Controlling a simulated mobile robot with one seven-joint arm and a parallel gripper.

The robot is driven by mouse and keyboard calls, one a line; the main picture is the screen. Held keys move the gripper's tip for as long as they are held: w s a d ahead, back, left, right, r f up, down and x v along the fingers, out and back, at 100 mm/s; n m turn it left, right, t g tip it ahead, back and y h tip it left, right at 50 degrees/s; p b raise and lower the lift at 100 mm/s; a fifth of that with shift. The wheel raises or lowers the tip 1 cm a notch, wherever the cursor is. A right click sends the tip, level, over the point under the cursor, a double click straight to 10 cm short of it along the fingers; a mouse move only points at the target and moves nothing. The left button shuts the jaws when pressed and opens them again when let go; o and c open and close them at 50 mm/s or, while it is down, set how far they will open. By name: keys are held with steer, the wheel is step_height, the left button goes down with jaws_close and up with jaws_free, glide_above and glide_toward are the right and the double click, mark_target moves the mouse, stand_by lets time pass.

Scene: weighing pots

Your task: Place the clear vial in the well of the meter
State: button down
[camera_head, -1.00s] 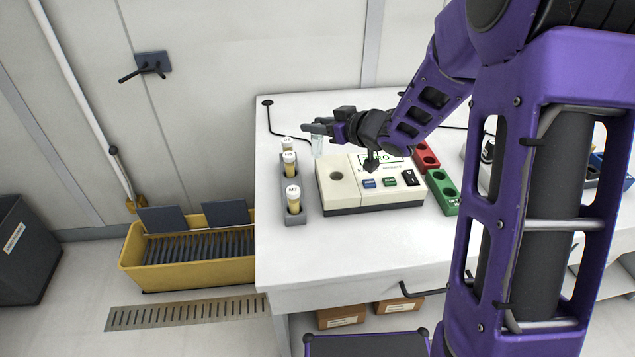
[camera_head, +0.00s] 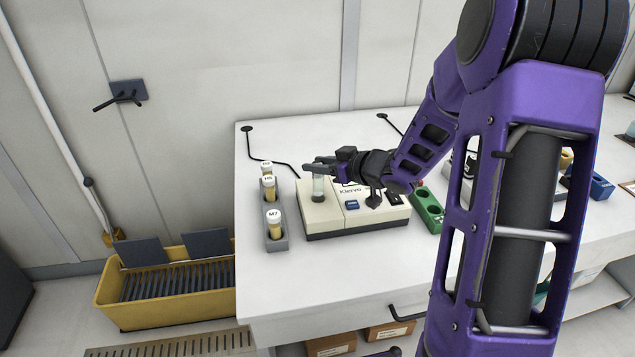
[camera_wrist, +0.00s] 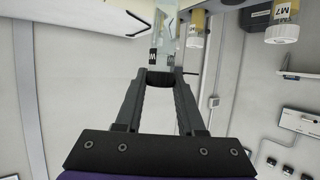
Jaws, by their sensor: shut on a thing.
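The clear vial (camera_head: 318,186) is upright at the left part of the cream meter (camera_head: 345,220). Its lower end lines up with the dark round well of the meter; I cannot tell whether it is just above it or in it. My gripper (camera_head: 322,167) is shut on the upper part of the vial, reaching in from the right. In the wrist view the fingertips (camera_wrist: 160,78) close around the clear vial (camera_wrist: 168,48), which extends toward the top of the picture. The gripper and forearm hide part of the meter's back and right side.
A grey rack (camera_head: 276,243) with yellow capped vials, one marked M7 (camera_head: 275,224), stands close left of the meter. A green block (camera_head: 428,208) with round holes is to its right. A yellow bin (camera_head: 165,304) sits below, left of the white table (camera_head: 258,290).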

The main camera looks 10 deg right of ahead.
mark_target(318, 176)
steer(key=shift+f+b, duration=0.5)
steer(key=shift+f, duration=1.25)
steer(key=shift+f, duration=0.15)
steer(key=c, duration=0.5)
jaws_free()
steer(key=shift+r, duration=0.25)
steer(key=p+v, duration=0.2)
steer(key=v, duration=1)
steer(key=shift+f, duration=0.1)
steer(key=shift+w, duration=0.1)
